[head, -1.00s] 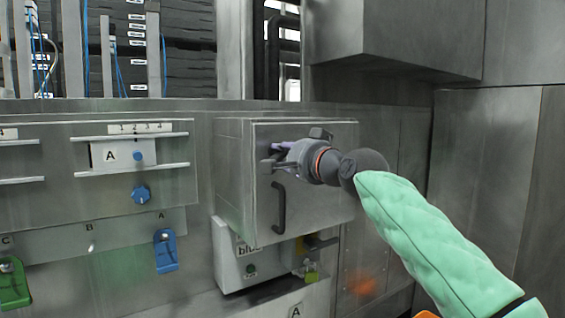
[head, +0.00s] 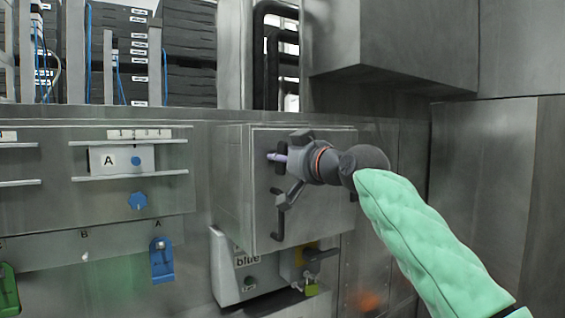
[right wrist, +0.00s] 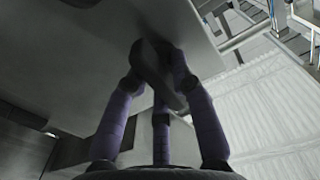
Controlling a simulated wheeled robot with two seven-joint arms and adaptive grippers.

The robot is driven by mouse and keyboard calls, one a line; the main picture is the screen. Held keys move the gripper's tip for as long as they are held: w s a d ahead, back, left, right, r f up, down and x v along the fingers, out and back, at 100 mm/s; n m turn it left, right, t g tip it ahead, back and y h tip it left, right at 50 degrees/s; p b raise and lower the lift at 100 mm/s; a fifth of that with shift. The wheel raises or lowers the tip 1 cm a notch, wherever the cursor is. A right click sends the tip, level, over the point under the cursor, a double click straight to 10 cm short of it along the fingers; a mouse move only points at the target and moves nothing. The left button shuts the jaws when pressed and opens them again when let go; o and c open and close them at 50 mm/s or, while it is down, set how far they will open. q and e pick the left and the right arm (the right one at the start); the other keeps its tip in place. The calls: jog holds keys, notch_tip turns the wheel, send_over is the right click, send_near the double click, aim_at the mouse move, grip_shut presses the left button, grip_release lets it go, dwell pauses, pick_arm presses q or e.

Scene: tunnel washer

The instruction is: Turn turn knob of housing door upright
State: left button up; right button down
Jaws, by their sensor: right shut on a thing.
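The housing door (head: 320,215) is the grey metal front of a box in the middle of the head view, and it looks shut. Its dark turn knob (head: 281,151) is near the door's upper left and is partly hidden by my right gripper (head: 283,160). The part that shows stands roughly upright. My right gripper has purple and dark fingers and is shut on the knob. In the right wrist view, the knob (right wrist: 155,72) is a dark bar between the purple fingers, close to the door surface. My left gripper is out of view.
A dark door handle (head: 279,218) sits just below the knob, close to a gripper finger. A metal cabinet (head: 400,45) overhangs at upper right.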

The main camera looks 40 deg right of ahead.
jog(key=shift+w+f+n, duration=0.15)
jog(key=shift+f+n, duration=0.1)
jog(key=shift+n, duration=0.35)
jog(key=c, duration=1.1)
grip_release()
jog(key=shift+r, duration=0.1)
jog(key=shift+c, duration=0.2)
jog(key=shift+d, duration=0.1)
jog(key=shift+r, duration=0.1)
jog(key=shift+s, duration=0.75)
jog(key=s+a, duration=0.1)
jog(key=s, duration=0.9)
jog(key=shift+s+a, duration=0.2)
jog(key=shift+s, duration=0.05)
